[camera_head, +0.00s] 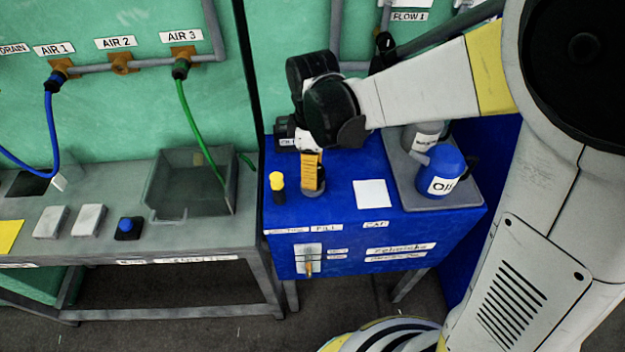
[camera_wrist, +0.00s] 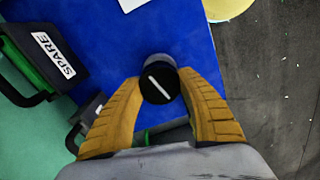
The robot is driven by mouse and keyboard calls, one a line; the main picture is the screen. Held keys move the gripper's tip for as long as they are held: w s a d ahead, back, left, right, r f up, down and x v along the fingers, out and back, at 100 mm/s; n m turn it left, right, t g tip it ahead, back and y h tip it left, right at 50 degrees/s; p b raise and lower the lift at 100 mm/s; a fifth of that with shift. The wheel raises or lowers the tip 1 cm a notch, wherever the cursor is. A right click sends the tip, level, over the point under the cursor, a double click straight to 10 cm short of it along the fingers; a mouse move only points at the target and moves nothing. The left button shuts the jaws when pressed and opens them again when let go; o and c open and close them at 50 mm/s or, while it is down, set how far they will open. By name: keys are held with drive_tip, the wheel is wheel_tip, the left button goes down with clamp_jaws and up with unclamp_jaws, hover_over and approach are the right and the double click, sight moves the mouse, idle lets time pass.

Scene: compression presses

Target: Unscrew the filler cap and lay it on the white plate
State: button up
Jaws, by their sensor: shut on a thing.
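The filler cap (camera_wrist: 160,82) is a round black knob with a white line across its top. In the wrist view it sits between the yellow pads of my gripper (camera_wrist: 162,92), which is shut on its sides. In the head view my gripper (camera_head: 313,176) points down over the grey filler neck (camera_head: 313,191) on the blue cabinet, and its fingers hide the cap. I cannot tell whether the cap still touches the neck. The white plate (camera_head: 371,194) lies flat and bare to the right of the neck; its edge shows in the wrist view (camera_wrist: 132,4).
A black post with a yellow top (camera_head: 278,187) stands close left of the neck. A grey tray (camera_head: 454,195) at the right holds a blue oil can (camera_head: 440,170) and a grey can (camera_head: 424,137). A black box marked SPARE (camera_wrist: 50,55) is near the gripper.

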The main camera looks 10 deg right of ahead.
drive_tip(key=shift+r+p, duration=1.6)
drive_tip(key=shift+r, duration=0.45)
